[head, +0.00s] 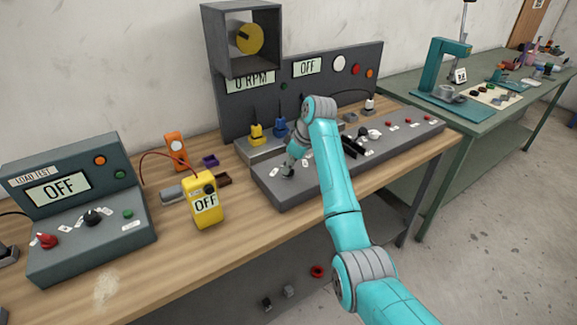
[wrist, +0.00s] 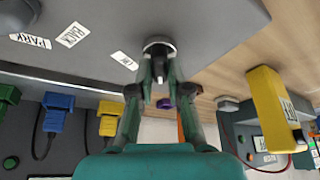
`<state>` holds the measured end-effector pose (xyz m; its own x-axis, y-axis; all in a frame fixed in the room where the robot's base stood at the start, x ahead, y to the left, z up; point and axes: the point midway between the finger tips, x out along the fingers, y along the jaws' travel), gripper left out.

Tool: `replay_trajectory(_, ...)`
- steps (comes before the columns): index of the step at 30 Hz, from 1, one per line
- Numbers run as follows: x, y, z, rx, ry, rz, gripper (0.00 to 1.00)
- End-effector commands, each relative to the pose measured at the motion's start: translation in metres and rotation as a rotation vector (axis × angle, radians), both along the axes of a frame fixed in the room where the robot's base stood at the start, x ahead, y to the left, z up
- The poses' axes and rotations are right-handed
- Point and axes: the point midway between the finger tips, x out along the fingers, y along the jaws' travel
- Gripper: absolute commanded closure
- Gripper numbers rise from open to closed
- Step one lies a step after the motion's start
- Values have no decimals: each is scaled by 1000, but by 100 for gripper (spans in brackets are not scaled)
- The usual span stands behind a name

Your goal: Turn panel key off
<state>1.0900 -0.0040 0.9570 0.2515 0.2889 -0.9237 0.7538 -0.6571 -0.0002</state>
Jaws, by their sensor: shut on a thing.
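The grey control panel (head: 290,193) lies on the wooden bench, with white labels on its sloped top. My gripper (head: 290,165) reaches down to the panel's left front part. In the wrist view my gripper (wrist: 159,76) is shut on the panel key (wrist: 159,64), a small dark knob with a round silvery collar. The key's turn position is hard to read because the fingers surround it. A white label (wrist: 124,60) lies beside the key. The panel's upright back carries a display reading OFF (head: 307,67) and another reading 0 RPM (head: 250,82).
A yellow meter (head: 205,203) reading OFF stands left of the panel. A load test box (head: 75,245) reading OFF is at far left. Yellow and blue plugs (head: 281,127) stand behind my gripper. A green bench (head: 470,120) is at right.

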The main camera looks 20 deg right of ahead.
Motion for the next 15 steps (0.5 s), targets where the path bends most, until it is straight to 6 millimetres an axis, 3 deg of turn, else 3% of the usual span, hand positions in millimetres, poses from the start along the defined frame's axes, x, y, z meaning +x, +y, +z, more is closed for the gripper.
replay_trajectory(2,0,0,0,0,0,1,100)
replay_trajectory(3,0,0,0,0,0,1,79)
replay_trajectory(6,0,0,0,-1,-1,0,58)
replay_trajectory(15,0,-1,1,-1,-1,0,58)
